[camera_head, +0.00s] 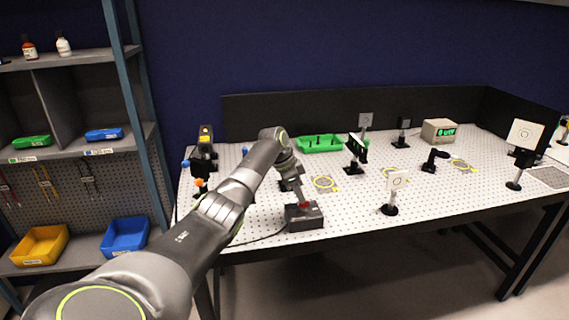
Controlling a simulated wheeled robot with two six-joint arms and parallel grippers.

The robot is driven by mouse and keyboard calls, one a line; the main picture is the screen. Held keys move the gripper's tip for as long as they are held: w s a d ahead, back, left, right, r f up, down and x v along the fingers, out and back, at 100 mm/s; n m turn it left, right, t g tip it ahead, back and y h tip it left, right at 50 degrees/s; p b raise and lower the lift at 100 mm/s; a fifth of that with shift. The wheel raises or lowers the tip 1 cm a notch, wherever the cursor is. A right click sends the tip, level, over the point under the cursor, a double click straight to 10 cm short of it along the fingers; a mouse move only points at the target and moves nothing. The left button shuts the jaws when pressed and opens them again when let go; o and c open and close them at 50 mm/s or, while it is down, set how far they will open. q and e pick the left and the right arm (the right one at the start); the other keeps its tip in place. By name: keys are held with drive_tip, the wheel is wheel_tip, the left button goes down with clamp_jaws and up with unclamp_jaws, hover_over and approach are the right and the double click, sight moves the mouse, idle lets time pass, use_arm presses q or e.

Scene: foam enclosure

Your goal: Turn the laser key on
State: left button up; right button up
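A small dark box (304,221) with a red part on its top sits at the front edge of the perforated table, with a black cable running left from it. It looks like the laser key box; the key itself is too small and covered to make out. My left arm comes in from the lower left, bends at the elbow and reaches down over the box. My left gripper (299,196) is just above or at the top of the box. Its fingers are too small and dark to tell whether they touch the red part. My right gripper is out of view.
The perforated table (260,232) holds several optic mounts, including a white card on a post (397,181) right of the box. A green tray (320,144) and a meter with a green display (439,131) stand farther back. A shelf (70,150) with bins stands left.

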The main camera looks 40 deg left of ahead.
use_arm(q)
drive_tip(key=b+v, duration=0.2)
drive_tip(key=v, duration=1.2)
drive_tip(key=shift+s+f, duration=0.1)
drive_tip(key=shift+f, duration=0.1)
